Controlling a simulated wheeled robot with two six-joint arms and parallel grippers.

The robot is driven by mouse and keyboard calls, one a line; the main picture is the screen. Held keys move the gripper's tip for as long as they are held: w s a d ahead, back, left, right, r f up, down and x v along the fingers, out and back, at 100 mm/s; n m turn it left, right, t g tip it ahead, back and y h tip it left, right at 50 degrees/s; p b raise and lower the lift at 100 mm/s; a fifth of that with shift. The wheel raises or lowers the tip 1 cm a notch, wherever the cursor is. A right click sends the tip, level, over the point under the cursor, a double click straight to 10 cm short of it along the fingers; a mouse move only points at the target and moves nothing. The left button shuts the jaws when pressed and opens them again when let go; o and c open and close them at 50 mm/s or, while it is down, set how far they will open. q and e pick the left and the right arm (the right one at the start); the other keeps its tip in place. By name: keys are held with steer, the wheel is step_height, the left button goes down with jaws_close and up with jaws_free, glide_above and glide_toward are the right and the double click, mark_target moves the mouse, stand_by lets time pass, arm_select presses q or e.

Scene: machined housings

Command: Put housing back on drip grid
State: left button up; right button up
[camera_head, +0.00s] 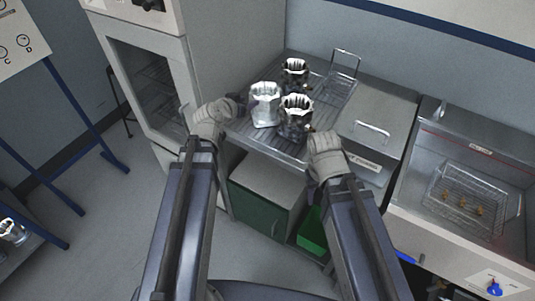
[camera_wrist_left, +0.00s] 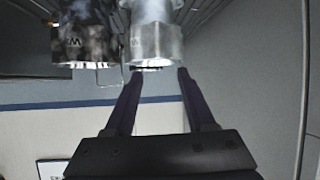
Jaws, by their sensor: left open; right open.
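A bright silver housing (camera_head: 265,106) stands upright on the drip grid (camera_head: 272,143). A darker, stained housing (camera_head: 296,117) stands just right of it, and another dark housing (camera_head: 295,71) stands behind. My left gripper (camera_head: 241,102) is open at the left of the bright housing. In the left wrist view the open fingers (camera_wrist_left: 155,72) point at the bright housing (camera_wrist_left: 157,42), with its end close to the fingertips; contact cannot be told. A dark housing (camera_wrist_left: 83,42) shows beside it there. My right gripper (camera_head: 311,131) is open, right of the nearer dark housing, partly hidden by its wrist.
A lidded metal tank (camera_head: 376,125) is to the right, then a basin with a wire basket (camera_head: 465,198) holding small brass parts. A cabinet with a window (camera_head: 150,80) stands left. Another housing (camera_head: 12,231) sits far left.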

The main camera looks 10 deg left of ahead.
arm_select(q)
steer(key=s+d+f+m+g+h, duration=0.15)
steer(key=s+d+f+g, duration=0.4)
steer(key=d, duration=0.55)
steer(key=s+d+f+g+y, duration=0.2)
steer(key=s+f+g, duration=0.1)
steer(key=s, duration=0.6)
steer(key=s+d+f+g+y, duration=0.2)
steer(key=s+f+g+y, duration=0.1)
steer(key=s, duration=0.5)
steer(key=shift+s+g+y, duration=0.35)
steer(key=shift+g, duration=0.1)
